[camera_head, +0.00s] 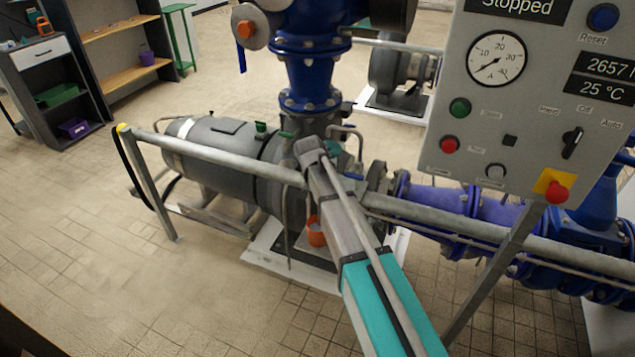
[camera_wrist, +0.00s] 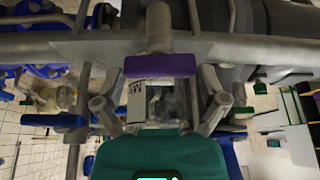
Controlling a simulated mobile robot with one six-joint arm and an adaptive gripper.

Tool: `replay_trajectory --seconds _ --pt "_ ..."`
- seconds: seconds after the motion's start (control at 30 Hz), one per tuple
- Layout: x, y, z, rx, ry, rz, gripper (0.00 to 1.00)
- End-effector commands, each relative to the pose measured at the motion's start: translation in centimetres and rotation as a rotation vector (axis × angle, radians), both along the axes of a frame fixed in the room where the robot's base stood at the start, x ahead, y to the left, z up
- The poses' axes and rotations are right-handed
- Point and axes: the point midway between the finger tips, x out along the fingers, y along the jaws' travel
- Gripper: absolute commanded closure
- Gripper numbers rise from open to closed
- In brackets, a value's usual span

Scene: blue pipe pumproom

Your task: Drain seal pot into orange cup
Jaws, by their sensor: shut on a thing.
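An orange cup (camera_head: 316,231) stands low beside the pump, just left of my arm in the head view. I do not see it in the wrist view. My gripper (camera_wrist: 160,85) shows in the wrist view with its linkages on both sides, shut at a purple bar (camera_wrist: 160,66), which looks like a handle below a grey stem. A clear part with a white label shows between the linkages. In the head view my arm hides the gripper. I cannot make out the seal pot for certain; small bent pipes (camera_head: 347,133) show behind my wrist.
A grey rail (camera_head: 220,157) crosses in front of the pump, close to my arm. A control panel (camera_head: 545,120) reading "Stopped" stands at the right. Blue pipework (camera_head: 318,68) rises behind. A grey motor (camera_head: 222,155) lies left of the pump. Tiled floor at the left is free.

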Motion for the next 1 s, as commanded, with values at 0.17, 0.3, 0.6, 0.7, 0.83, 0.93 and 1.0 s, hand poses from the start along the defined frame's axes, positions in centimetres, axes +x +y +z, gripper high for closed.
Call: replay_trajectory --seconds 0.17,0.3,0.6,0.7,0.83,0.93,1.0 --pt "0.03 0.04 -0.01 0.000 0.001 -0.077 0.56" --pt "0.01 0.03 -0.01 0.000 0.001 -0.107 0.56" --pt "0.00 0.03 -0.01 0.002 0.002 -0.118 0.56" --pt "-0.01 0.03 -0.02 0.002 0.002 -0.118 0.56" --pt "-0.01 0.03 -0.01 0.001 0.001 -0.118 0.00" --pt "-0.01 0.03 -0.01 0.001 0.001 -0.117 0.00" --pt "0.00 0.02 0.00 0.001 0.001 -0.117 0.00"
